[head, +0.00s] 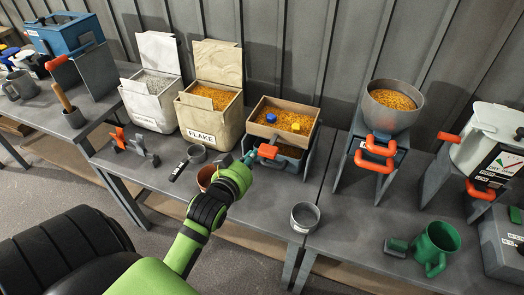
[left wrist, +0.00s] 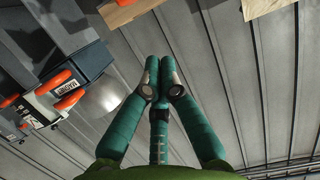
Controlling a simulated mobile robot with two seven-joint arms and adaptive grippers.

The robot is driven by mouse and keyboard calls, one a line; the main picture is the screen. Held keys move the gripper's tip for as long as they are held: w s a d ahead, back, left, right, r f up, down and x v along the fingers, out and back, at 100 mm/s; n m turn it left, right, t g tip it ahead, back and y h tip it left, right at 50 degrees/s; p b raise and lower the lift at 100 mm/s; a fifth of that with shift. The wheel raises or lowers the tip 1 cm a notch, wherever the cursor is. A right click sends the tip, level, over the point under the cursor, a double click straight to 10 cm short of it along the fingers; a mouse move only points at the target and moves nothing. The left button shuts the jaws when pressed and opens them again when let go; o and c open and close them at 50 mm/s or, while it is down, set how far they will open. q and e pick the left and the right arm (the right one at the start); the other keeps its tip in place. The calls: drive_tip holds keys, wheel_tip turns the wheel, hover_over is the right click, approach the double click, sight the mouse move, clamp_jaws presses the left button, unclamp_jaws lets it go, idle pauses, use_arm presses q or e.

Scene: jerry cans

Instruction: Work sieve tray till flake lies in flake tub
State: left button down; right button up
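The flake tub (head: 201,113) is a cream box labelled FLAKE with its lid raised behind it; orange-yellow material lies inside. To its right is the wooden sieve tray (head: 261,129), holding orange-yellow grains with a blue and a yellow piece on top. It sits on a grey-blue stand with an orange handle (head: 268,152). My left gripper (head: 249,157) is just left of that handle in the head view; whether it touches is unclear. In the left wrist view its teal fingers (left wrist: 164,78) meet at the tips with nothing visible between them. My right gripper is not in view.
Left of the flake tub stands another cream tub (head: 150,103) with pale contents. A grey bowl (head: 393,100) of grains on a stand is to the right. A grey cup (head: 304,217) and green mug (head: 437,247) stand at the front. Small tools lie left of my arm.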

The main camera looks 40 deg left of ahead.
use_arm(q)
drive_tip(key=shift+s+r+b, duration=0.15)
drive_tip(key=shift+r+b, duration=0.25)
drive_tip(key=shift+r, duration=0.4)
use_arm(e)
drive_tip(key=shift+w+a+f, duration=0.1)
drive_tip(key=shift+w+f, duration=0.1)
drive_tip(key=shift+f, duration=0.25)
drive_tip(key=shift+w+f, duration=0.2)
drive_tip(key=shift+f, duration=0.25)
use_arm(q)
hover_over(263, 153)
drive_tip(key=shift+w+f+p, duration=0.2)
drive_tip(key=shift+f+p, duration=0.25)
drive_tip(key=shift+f, duration=0.75)
wheel_tip(263, 153, down, 3)
drive_tip(key=shift+s+r, duration=0.1)
drive_tip(key=shift+f, duration=0.65)
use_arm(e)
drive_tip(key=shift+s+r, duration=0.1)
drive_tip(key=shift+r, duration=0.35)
